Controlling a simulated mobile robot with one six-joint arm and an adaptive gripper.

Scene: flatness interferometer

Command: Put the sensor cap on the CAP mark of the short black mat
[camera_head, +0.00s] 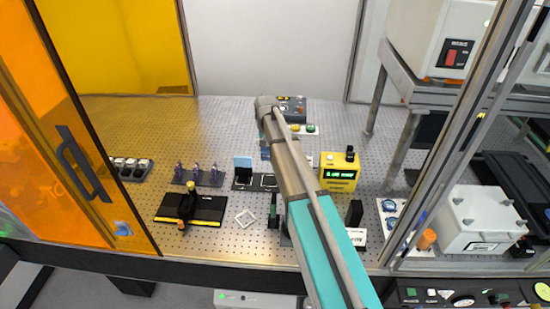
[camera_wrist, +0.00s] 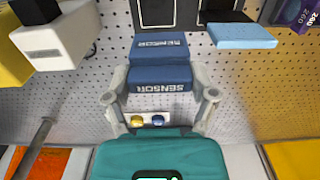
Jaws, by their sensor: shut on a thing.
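The sensor cap (camera_wrist: 160,78) is a dark blue block with SENSOR lettering on two faces. My gripper (camera_wrist: 162,98) is shut on it, with one finger on each side, and it seems to be above the perforated bench. In the head view my arm mostly hides the cap; a bit of blue (camera_head: 264,152) shows beside the arm. The short black mat (camera_head: 240,184) lies on the bench, partly behind my arm. In the wrist view the mat (camera_wrist: 202,20) is at the top edge, with white outlines. I cannot read which outline is the CAP mark.
A light blue block (camera_head: 243,163) stands at the mat. A yellow meter (camera_head: 340,172) stands right of my arm. Purple items (camera_head: 196,175) stand left of the mat.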

